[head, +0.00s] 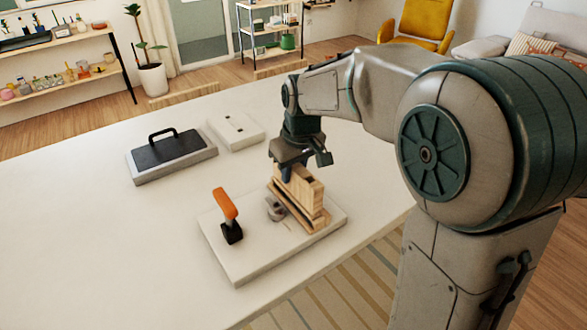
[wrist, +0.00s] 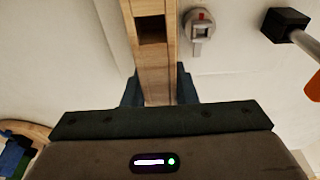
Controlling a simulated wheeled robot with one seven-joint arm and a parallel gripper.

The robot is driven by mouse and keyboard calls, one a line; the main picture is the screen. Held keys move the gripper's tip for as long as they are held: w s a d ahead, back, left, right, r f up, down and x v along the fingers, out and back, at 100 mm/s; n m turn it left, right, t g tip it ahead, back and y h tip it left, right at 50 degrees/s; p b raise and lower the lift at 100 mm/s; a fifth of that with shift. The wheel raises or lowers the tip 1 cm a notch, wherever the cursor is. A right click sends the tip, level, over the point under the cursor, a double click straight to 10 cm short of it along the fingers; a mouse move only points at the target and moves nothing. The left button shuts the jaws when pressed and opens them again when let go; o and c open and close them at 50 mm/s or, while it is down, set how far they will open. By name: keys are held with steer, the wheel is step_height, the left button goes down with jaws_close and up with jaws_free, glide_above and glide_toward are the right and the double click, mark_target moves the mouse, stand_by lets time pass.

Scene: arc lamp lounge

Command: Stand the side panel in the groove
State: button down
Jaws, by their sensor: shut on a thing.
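The side panel (head: 307,190) is a light wooden board standing upright on edge. In the wrist view the panel (wrist: 154,65) runs between my fingers and shows a dark square notch. My gripper (head: 297,170) is above the panel and shut on its upper edge; its fingers also show in the wrist view (wrist: 158,92). Low wooden strips (head: 320,224) lie along the panel's foot on a pale base board (head: 245,262). The groove itself is hidden, and I cannot tell whether the panel's lower edge is inside it.
A black-topped block with a handle (head: 172,153) and a white block (head: 237,131) stand farther back. The table's left side (head: 100,240) is clear.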

steer(key=shift+f+b, duration=0.8)
steer(key=shift+f, duration=0.3)
steer(key=c, duration=1.1)
jaws_free()
steer(key=r, duration=0.4)
steer(key=s+d+r, duration=0.1)
steer(key=r, duration=0.4)
steer(key=s+r, duration=0.1)
steer(key=r, duration=0.3)
steer(key=shift+s+d+r, duration=0.1)
steer(key=shift+d+r, duration=0.15)
steer(key=shift+r, duration=0.05)
steer(key=s+d+f+m, duration=0.2)
steer(key=s+d+f, duration=0.2)
steer(key=s, duration=0.1)
steer(key=s+d+f+m, duration=0.2)
steer(key=s+d+f, duration=0.2)
steer(key=s, duration=0.2)
steer(key=s+d+f+m+t+h, duration=0.1)
steer(key=s+d+f+m, duration=0.2)
steer(key=s+d+f, duration=0.1)
steer(key=shift+s+d+f, duration=0.2)
steer(key=shift+s+d, duration=0.1)
steer(key=shift+s, duration=0.3)
steer(key=shift+s+d+f, duration=0.2)
steer(key=shift+s+d, duration=0.05)
steer(key=shift+s, duration=0.35)
